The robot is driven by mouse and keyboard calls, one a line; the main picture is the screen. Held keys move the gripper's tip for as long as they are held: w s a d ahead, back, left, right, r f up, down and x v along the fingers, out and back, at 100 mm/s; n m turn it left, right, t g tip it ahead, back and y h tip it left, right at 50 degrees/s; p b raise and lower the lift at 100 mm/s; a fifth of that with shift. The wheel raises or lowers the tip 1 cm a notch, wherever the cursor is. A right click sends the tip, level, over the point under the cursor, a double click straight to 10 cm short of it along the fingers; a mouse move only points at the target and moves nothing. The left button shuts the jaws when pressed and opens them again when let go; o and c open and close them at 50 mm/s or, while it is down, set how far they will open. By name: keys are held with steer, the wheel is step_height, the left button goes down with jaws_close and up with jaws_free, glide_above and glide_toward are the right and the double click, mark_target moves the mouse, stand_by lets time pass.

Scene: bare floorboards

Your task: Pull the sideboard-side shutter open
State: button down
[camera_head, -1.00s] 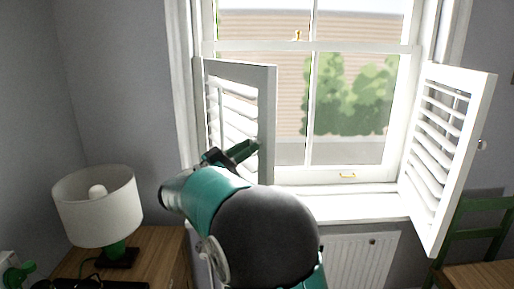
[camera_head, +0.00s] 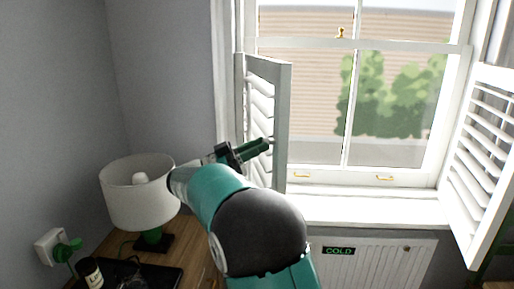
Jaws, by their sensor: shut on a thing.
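The sideboard-side shutter (camera_head: 282,120) is the white louvred panel on the left of the window. It stands swung out from the frame at a steep angle, its free edge toward me. My gripper (camera_head: 268,144), with dark green fingers, is shut at that free edge, on the shutter. Any knob there is hidden by the fingers. My teal and dark grey arm covers the area below the shutter.
The other shutter (camera_head: 488,150) stands open at right. A radiator (camera_head: 375,262) is under the sill (camera_head: 360,210).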

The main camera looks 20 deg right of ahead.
steer(key=c, duration=1.2)
jaws_free()
steer(key=shift+r, duration=0.1)
steer(key=shift+a, duration=0.15)
steer(key=v, duration=1.3)
steer(key=shift+w+a, duration=0.1)
steer(key=shift+a, duration=0.1)
